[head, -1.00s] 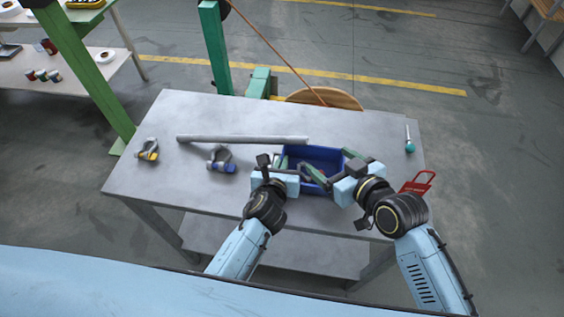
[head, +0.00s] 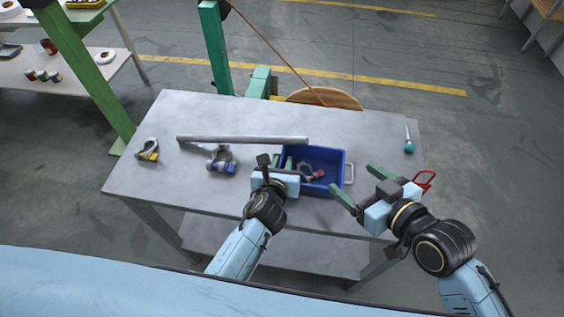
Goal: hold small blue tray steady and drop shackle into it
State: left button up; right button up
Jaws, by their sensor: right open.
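The small blue tray (head: 330,158) stands on the grey table near its front edge, right of the middle. A shackle with a red pin (head: 311,173) lies inside it. My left gripper (head: 281,168) is at the tray's left wall, its fingers at the rim; it looks closed on that wall, though the finger ends are partly hidden. My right gripper (head: 357,188) is open and empty, to the right of the tray and apart from it. Two more shackles lie on the left part of the table, one with a blue pin (head: 221,160) and one with a yellow pin (head: 148,150).
A grey metal bar (head: 243,139) lies across the table behind the tray. A teal-tipped tool (head: 409,144) lies at the right. A red padlock-like tag (head: 425,181) is at the right table edge, partly behind my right gripper. The table's back strip is clear.

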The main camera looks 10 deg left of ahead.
pick_arm(q)
jog(key=shift+o, duration=0.3)
jog(key=shift+a, duration=0.1)
jog(key=v, duration=1.2)
jog(key=shift+r, duration=0.1)
